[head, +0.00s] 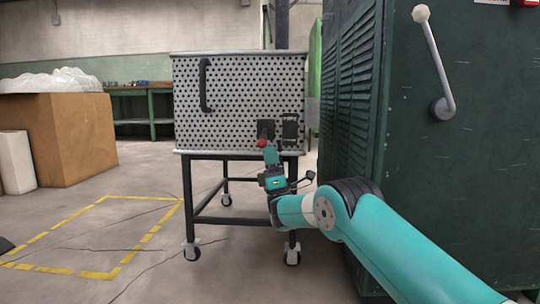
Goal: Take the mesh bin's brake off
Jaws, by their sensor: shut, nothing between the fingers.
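The mesh bin (235,85) is a perforated grey metal box on a black frame with castors. A black bar handle (204,84) is on the left of its front face. Low on the right of that face are a dark plate (267,131) with a red knob (262,143) in front of it, and a second dark plate (290,127). I cannot tell for certain whether the red knob belongs to the brake. My gripper (270,152) is at the knob's lower right, shut and empty. I cannot tell whether it touches the knob; the fingertips are small.
A dark green cabinet (460,190) with a long pale lever (438,70) stands close on the right. A yellow floor outline (75,217) lies at the left, its inside bare. A brown box (62,140) and a green workbench (140,90) are farther back.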

